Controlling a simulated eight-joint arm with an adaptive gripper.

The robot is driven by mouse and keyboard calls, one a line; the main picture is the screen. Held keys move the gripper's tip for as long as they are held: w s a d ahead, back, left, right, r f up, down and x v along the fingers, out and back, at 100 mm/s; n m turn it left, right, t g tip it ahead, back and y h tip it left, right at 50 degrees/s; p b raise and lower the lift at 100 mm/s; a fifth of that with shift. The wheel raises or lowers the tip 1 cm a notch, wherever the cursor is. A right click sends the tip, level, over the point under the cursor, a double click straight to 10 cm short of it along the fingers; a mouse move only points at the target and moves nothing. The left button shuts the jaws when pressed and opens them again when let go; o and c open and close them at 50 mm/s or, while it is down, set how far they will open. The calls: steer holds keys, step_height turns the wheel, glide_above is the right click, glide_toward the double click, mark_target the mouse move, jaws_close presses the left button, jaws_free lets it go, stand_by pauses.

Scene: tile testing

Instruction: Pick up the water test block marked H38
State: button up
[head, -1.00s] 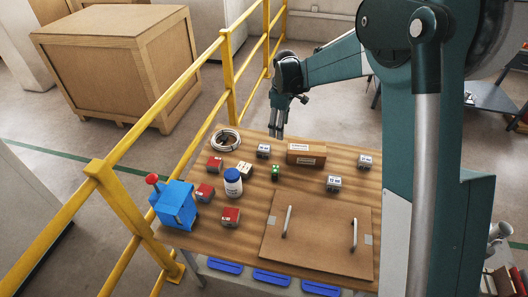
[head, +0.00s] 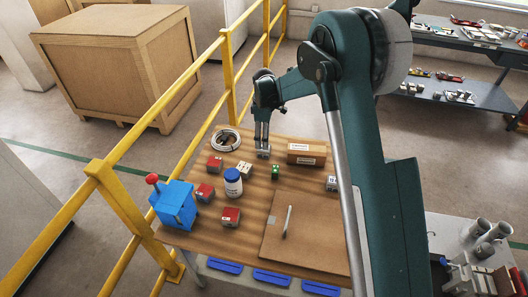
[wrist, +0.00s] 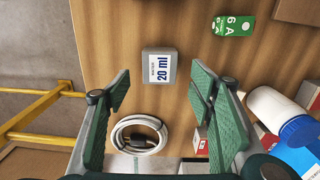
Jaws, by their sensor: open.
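A grey block (wrist: 159,65) with a white label reading "20 ml" sits on the wooden table in the wrist view. Its smaller print is too small to read, so I cannot tell if it says H38. In the head view this block (head: 263,154) is at the far side of the table, partly hidden by my gripper (head: 262,144). My gripper is open and empty above it. In the wrist view the block shows between and just beyond the fingertips (wrist: 158,88), not gripped. Another grey block (head: 331,184) stands to the right, partly behind my arm.
A green block (head: 275,173), a brown box (head: 306,153) and a wire coil (head: 225,140) are near. A yellow railing (head: 228,75) runs along the left.

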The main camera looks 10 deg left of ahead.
mark_target(264, 151)
steer(key=shift+f, duration=1.3)
steer(key=shift+b, duration=0.3)
steer(key=shift+f+b, duration=0.8)
steer(key=shift+f, duration=1.8)
steer(key=shift+c, duration=0.5)
steer(key=c, duration=1.1)
